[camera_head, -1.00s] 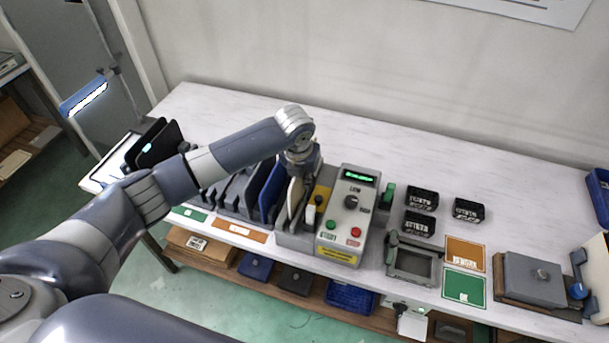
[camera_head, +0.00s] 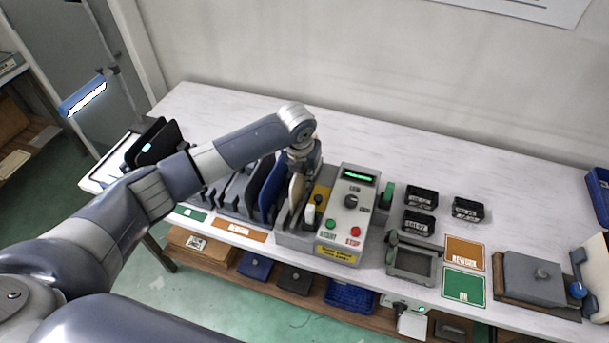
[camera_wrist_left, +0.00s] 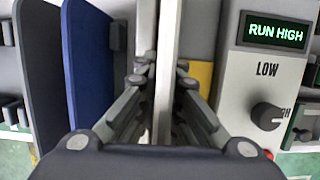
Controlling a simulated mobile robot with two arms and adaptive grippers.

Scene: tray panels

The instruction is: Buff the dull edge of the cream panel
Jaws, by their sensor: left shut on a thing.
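The cream panel (camera_head: 296,194) stands upright at the left side of the grey buffing machine (camera_head: 343,217). It also shows edge-on in the left wrist view (camera_wrist_left: 166,60). My left gripper (camera_head: 304,163) is above the panel and shut on it, with one finger on each side in the wrist view (camera_wrist_left: 163,78). The panel's lower edge is hidden in the machine. The machine's display (camera_wrist_left: 276,33) reads RUN HIGH in green. Its knob (camera_wrist_left: 267,116) sits between LOW and HIGH labels. My right gripper is out of view.
A blue panel (camera_head: 272,188) and dark panels stand in a rack to the left. Small black trays (camera_head: 421,198), a grey framed fixture (camera_head: 412,262), orange (camera_head: 465,254) and green cards (camera_head: 464,287), and a grey block (camera_head: 536,278) lie to the right. The table's back strip is clear.

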